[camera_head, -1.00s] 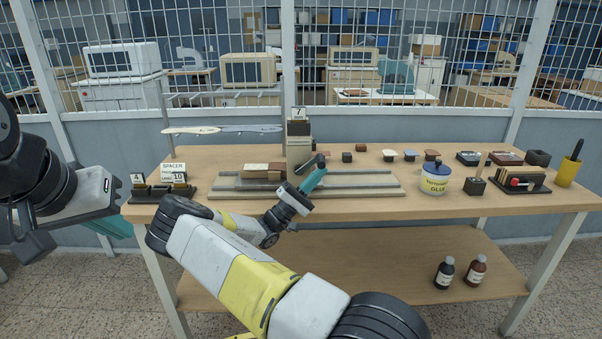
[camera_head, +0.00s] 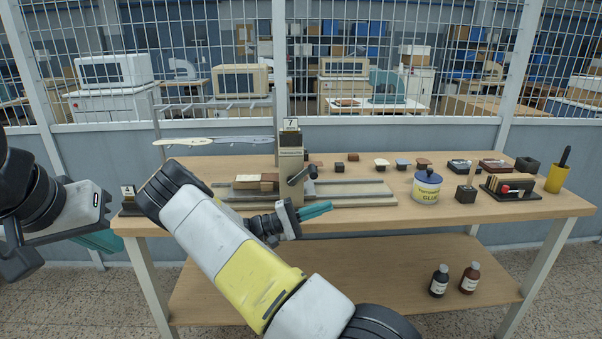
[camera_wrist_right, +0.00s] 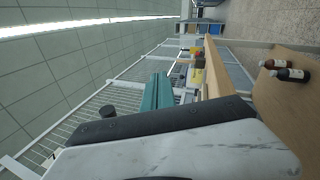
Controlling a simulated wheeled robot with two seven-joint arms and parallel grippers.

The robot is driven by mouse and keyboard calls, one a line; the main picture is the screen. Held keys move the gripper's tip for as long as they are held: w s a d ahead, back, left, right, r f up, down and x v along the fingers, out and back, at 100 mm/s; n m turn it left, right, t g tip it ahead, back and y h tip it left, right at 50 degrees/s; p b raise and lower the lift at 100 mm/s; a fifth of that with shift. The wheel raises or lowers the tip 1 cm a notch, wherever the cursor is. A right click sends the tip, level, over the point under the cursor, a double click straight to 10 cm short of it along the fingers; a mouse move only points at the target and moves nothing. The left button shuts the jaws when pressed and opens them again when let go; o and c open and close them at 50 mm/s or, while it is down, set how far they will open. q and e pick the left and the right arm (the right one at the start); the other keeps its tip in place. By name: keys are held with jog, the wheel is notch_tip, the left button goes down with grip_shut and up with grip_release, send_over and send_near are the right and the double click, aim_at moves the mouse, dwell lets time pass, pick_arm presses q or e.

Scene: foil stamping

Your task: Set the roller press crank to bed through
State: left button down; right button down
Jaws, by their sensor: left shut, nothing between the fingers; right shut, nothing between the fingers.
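The roller press (camera_head: 291,155) stands on the bench in the head view, a beige column with a "7" card on top. Its dark crank (camera_head: 301,175) is on the side facing me, slanting up to the right. A bed with rails runs left and right beneath the column. My right gripper (camera_head: 318,210) is shut and empty, below and slightly right of the crank, near the bench's front edge and apart from the crank. Its teal fingers also show together in the right wrist view (camera_wrist_right: 157,92). My left gripper (camera_head: 100,242) is shut and empty at the far left.
A glue pot (camera_head: 427,187) stands right of the press, with stamp blocks, trays and a yellow cup (camera_head: 557,178) beyond. Two bottles (camera_head: 440,280) are on the lower shelf. A wire-mesh partition rises behind the bench. My right arm hides part of the bench's left side.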

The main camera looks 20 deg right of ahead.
jog(key=s+a+m+y, duration=0.1)
jog(key=s+a+y, duration=0.2)
jog(key=s+y, duration=1)
jog(key=s+a+r+m+t+y, duration=0.1)
jog(key=s+a+r+t+y, duration=0.1)
jog(key=a+r+t+y, duration=0.45)
jog(key=s+a+r+m+t+y, duration=0.1)
jog(key=s+a+r+y, duration=0.2)
jog(key=r, duration=0.7)
jog(key=w+d+r+m+y, duration=0.1)
jog(key=w+d+r+m, duration=0.25)
jog(key=w, duration=0.25)
jog(key=w+d+r+m, duration=0.3)
jog(key=w+m, duration=0.2)
jog(key=w+d+f+m, duration=0.3)
jog(key=w+d+m, duration=0.2)
jog(key=w+d, duration=0.25)
jog(key=w+d+f+m+g+y, duration=0.1)
jog(key=w+d+f+m+g, duration=0.1)
jog(key=w+d+f+m, duration=0.4)
notch_tip(320, 180, down, 8)
jog(key=s+a+n, duration=0.1)
jog(key=a, duration=0.1)
jog(key=shift+w+a+r, duration=0.2)
jog(key=shift+a+r, duration=0.55)
jog(key=shift+w+a+r, duration=0.2)
jog(key=shift+a+r, duration=0.5)
jog(key=shift+r, duration=0.05)
